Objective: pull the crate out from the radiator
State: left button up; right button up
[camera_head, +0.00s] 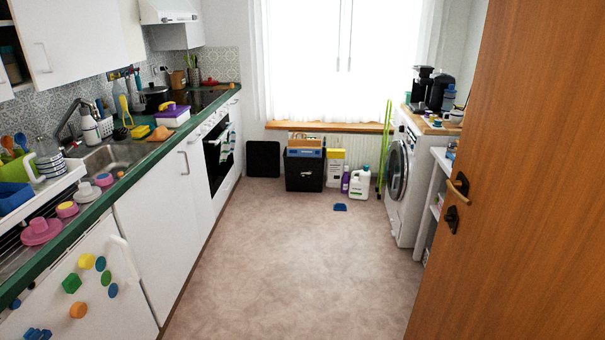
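A black crate (304,173) stands on the floor at the far end of the room, under the window. Boxes or folders (305,144) stick out of its top. The white radiator (371,150) shows behind it and to its right, below the wooden sill; the part directly behind the crate is hidden. I cannot tell whether the crate touches the radiator. Neither of my grippers is in view.
A flat black panel (263,158) leans left of the crate. A yellow-and-white box (335,167), a purple bottle (345,179) and a white jug (359,183) stand right of it. A blue object (340,207) lies in front. The mid-floor (290,260) is clear. A wooden door (520,190) is near right.

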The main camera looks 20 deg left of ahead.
aim_at(301, 175)
jog(key=i+j+u, duration=0.25)
jog(key=i, duration=0.15)
jog(key=i+u, duration=0.3)
jog(key=i+j+u, duration=0.1)
jog(key=i+u, duration=0.15)
jog(key=i, duration=4)
jog(key=i+z, duration=0.15)
jog(key=i, duration=0.3)
jog(key=i+j+z, duration=0.2)
jog(key=i, duration=0.25)
jog(key=i+j+z, duration=0.15)
jog(key=i, duration=0.3)
jog(key=i+j+z, duration=0.2)
jog(key=i, duration=0.25)
